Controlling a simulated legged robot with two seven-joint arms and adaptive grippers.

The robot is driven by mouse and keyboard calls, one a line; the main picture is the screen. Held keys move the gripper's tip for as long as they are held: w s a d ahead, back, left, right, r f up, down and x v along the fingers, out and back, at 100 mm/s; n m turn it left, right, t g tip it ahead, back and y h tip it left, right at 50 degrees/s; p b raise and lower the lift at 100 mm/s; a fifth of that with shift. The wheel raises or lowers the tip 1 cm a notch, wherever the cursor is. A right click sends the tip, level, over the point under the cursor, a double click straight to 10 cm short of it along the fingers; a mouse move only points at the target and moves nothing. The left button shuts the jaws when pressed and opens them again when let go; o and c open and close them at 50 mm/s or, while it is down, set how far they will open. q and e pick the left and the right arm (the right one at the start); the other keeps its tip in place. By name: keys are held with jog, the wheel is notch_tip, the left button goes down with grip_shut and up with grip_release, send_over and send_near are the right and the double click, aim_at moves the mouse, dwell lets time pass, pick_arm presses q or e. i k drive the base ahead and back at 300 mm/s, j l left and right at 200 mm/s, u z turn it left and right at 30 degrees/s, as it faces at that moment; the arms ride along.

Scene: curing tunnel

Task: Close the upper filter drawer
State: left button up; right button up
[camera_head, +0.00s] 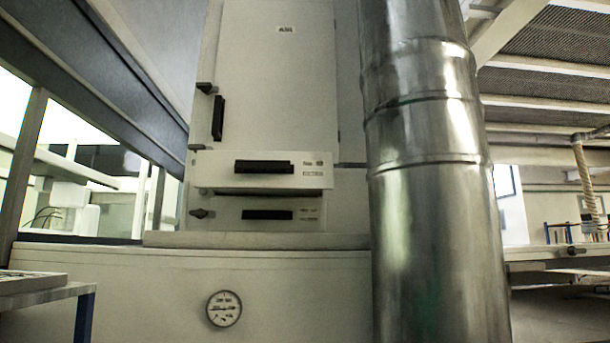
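The upper filter drawer (222,171) is a pale front with a black handle (264,167) and small printed labels at its right. It stands out from the cabinet (270,90), with a dark shadow under its lower edge, so it is open by some amount. The lower filter drawer (226,213) sits directly below, set further back, with its own black handle (267,215). Neither of my grippers shows in the head view.
A large shiny metal duct (425,170) stands just right of the drawers. A pale ledge (250,240) with a round gauge (224,308) below runs under them. A table with blue legs (45,290) stands at the lower left. The space before the drawers looks clear.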

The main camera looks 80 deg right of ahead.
aim_at(226, 173)
jog(key=j+z, duration=0.1)
jog(key=z, duration=0.3)
jog(key=j+z, duration=0.15)
jog(key=z, duration=0.2)
jog(key=k+z, duration=0.1)
jog(key=z, duration=0.3)
jog(key=k+j+z, duration=0.1)
jog(key=z, duration=0.25)
jog(key=i+l+z, duration=0.15)
jog(key=z, duration=0.2)
jog(key=i+z, duration=0.35)
jog(key=k+l, duration=0.05)
jog(key=k, duration=0.05)
